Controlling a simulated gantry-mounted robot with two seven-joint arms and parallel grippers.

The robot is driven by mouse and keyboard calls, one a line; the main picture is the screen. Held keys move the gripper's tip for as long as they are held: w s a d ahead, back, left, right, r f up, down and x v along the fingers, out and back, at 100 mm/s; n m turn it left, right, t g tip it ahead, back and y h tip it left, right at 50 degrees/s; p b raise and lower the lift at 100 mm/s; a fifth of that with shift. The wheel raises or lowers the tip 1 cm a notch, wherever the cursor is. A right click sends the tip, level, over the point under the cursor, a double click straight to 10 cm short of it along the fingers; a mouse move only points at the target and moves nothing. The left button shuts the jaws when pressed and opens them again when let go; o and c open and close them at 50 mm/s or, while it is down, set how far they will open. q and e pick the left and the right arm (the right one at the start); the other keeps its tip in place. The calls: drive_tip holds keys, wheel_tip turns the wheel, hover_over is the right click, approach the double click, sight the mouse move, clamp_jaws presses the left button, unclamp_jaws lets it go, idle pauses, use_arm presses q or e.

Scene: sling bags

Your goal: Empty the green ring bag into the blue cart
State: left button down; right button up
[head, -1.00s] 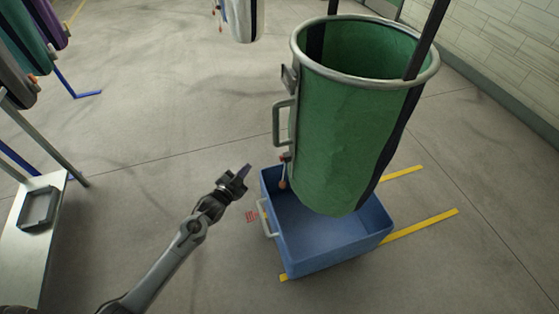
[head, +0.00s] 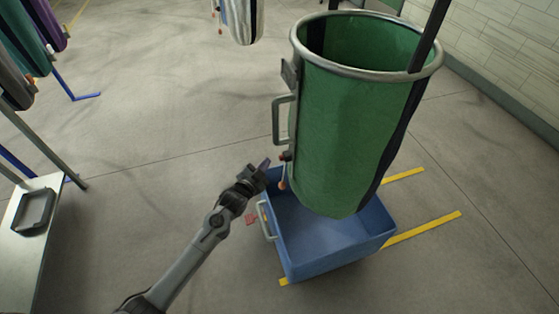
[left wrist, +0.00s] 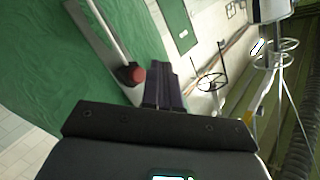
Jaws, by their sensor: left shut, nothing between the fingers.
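The green ring bag (head: 345,130) hangs by dark straps above the blue cart (head: 325,259), its metal ring at the top and a grey handle on its left side. A red knob (head: 284,156) with a cord and small orange-red toggle sits low on that side. In the left wrist view the red knob (left wrist: 133,75) shows close beside the fingertips, next to the green cloth. My left gripper (head: 264,166) is shut and empty, just left of the knob, apart from it as far as I can tell. The cart floor that shows is bare. My right gripper is not in view.
Yellow floor lines (head: 425,228) run beside the cart. A metal table (head: 30,230) with a dark tray stands at left. Other hanging bags show at upper left, and a white-grey one (head: 242,20) at top. The floor between table and cart is open.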

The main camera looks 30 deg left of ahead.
sight(282, 158)
use_arm(q)
drive_tip(key=shift+w+d, duration=0.45)
drive_tip(key=shift+w, duration=0.1)
idle(0.6)
idle(0.9)
drive_tip(key=shift+w+r, duration=0.1)
idle(0.4)
drive_tip(key=shift+w+d, duration=0.25)
